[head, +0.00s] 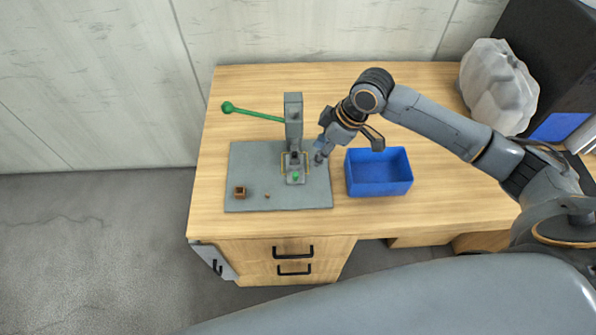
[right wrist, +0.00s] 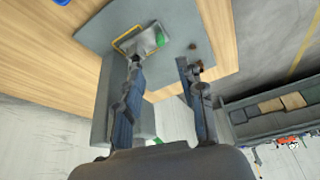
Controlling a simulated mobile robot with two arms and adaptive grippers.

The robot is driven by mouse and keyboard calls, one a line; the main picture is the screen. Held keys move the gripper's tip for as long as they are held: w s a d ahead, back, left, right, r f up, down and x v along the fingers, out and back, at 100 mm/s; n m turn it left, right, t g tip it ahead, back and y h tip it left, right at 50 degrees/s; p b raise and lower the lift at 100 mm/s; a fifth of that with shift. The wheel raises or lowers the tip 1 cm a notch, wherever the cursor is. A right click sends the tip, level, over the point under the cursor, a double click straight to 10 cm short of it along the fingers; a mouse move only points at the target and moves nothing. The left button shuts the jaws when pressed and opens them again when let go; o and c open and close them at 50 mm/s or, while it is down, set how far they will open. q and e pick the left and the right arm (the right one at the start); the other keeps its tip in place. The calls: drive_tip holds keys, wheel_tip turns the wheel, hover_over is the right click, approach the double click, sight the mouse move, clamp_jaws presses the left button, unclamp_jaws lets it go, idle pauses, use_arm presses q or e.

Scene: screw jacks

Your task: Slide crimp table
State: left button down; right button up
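The grey press (head: 293,120) stands on a grey mat (head: 250,165), with a long green handle (head: 255,113) reaching left. The crimp table (head: 294,168) is a small grey plate at its foot with a green knob (head: 296,176) and a yellow edge around part of it. In the right wrist view the crimp table (right wrist: 140,40) lies just beyond my left-hand fingertip. My right gripper (right wrist: 161,66) is open and empty. In the head view it is right of the press, one finger close to the crimp table; contact cannot be told. My left gripper is not in view.
A blue bin (head: 378,172) stands right of the mat, close to my right gripper. A brown block (head: 240,192) and a tiny brown piece (head: 267,195) lie on the mat's front left. A pale lumpy object (head: 498,85) stands at the back right. The desk's (head: 420,125) back middle is clear.

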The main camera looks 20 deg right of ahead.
sight(297, 174)
drive_tip(key=p+x, duration=0.1)
drive_tip(key=x, duration=1.2)
drive_tip(key=shift+w+a+f, duration=0.15)
drive_tip(key=shift+w+f, duration=0.05)
drive_tip(key=shift+f, duration=0.05)
drive_tip(key=shift+c, duration=0.4)
clamp_jaws()
